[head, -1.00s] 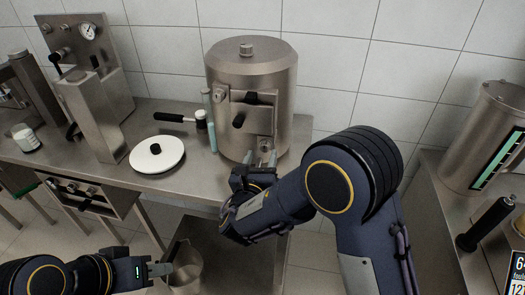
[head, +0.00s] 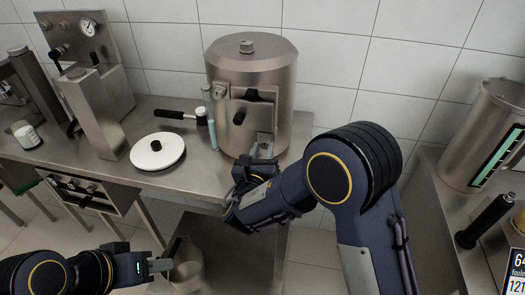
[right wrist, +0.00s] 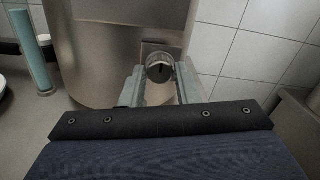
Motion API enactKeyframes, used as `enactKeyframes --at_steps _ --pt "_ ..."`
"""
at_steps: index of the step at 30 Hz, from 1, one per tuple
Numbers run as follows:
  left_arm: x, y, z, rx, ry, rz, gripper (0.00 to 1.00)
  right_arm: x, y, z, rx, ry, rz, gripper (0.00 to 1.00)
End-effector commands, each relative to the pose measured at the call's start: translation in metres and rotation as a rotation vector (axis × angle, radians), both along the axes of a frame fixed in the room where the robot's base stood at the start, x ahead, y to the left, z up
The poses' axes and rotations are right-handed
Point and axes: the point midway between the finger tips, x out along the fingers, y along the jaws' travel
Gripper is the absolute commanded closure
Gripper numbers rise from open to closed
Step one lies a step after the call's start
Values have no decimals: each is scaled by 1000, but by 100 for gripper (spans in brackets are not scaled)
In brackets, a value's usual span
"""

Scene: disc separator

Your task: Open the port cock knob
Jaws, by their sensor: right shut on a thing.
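The disc separator (head: 222,70) is a steel cylinder standing on the bench. A round, dark-faced metal knob (right wrist: 160,68), which I take as the port cock knob, is low on its front. My right gripper (head: 262,152) is at the lower front of the separator. In the right wrist view its two fingers (right wrist: 160,85) lie on either side of the knob and are shut on it. In the head view the fingers mostly hide the knob. My left gripper (head: 165,265) is at the lower left, beside a metal container (head: 190,275); its finger gap is unclear.
A black lever (head: 239,118) sticks out above the knob area. A blue-green tube (head: 211,125) stands left of the separator. A white lidded dish (head: 172,160) and a black-handled tool (head: 170,115) lie further left on the bench (head: 200,182).

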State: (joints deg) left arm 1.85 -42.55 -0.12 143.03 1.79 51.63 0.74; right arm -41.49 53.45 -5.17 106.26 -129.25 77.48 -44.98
Motion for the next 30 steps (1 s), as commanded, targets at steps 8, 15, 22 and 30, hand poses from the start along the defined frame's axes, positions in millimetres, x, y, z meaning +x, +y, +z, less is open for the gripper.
enactKeyframes --at_steps 8,15,22,30 --pt "0 0 -29 0 0 0 64 0 0 -5 105 -24 1 94" --pt "0 0 -74 0 0 0 64 -1 0 -8 298 -63 2 94" --pt "0 0 -120 0 0 0 64 -1 -2 -9 514 -105 1 94" --pt "0 0 -172 0 0 0 64 -1 -2 -9 766 -155 2 94"
